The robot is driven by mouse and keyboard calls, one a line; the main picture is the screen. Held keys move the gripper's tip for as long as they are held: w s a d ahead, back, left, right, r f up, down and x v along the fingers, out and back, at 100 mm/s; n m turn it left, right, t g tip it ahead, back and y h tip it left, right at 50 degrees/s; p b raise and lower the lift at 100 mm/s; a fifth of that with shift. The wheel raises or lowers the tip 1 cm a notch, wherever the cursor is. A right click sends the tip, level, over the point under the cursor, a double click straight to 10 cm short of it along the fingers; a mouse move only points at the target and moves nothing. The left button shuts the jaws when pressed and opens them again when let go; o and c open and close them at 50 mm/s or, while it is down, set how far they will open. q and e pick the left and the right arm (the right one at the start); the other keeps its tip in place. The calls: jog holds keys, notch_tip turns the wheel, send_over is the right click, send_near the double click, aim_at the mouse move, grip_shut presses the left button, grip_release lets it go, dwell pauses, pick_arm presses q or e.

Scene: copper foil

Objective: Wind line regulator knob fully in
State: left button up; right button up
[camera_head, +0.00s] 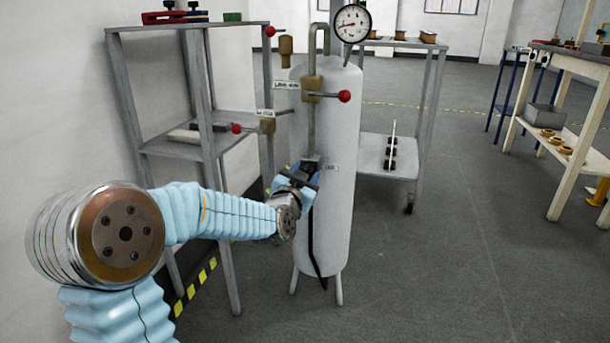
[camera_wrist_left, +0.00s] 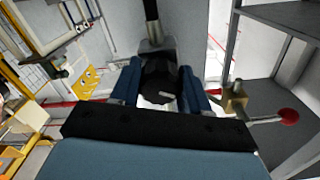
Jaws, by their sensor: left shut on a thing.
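The line regulator knob (camera_wrist_left: 158,84) is black and round, with a small pale mark on its face. It sits between the fingers of my left gripper (camera_wrist_left: 160,95) in the wrist view, with a grey metal fitting and a black hose behind it. In the head view my left gripper (camera_head: 303,178) is at the front of the pale grey cylinder (camera_head: 338,140), below the upper valve, and mostly covers the knob. The gripper is shut on the knob. My right gripper is not in view.
A pressure gauge (camera_head: 351,23) tops the cylinder. A brass valve with a red-ended lever (camera_head: 344,96) juts out above my gripper. Another red-ended lever (camera_head: 237,128) is by the grey shelf (camera_head: 165,147) at left. A cart (camera_head: 378,158) stands behind right.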

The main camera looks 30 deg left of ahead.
pick_arm(q)
jog(key=m, duration=0.2)
jog(key=m+p, duration=0.1)
jog(key=m, duration=0.2)
jog(key=shift+f+m, duration=0.2)
jog(key=shift+m, duration=0.1)
jog(key=m+p, duration=0.1)
jog(key=m, duration=0.5)
jog(key=shift+s+p, duration=0.1)
jog(key=shift+p, duration=0.25)
jog(key=shift+a, duration=0.1)
jog(key=o, duration=0.9)
jog(key=shift+o, duration=0.6)
jog(key=shift+r, duration=0.2)
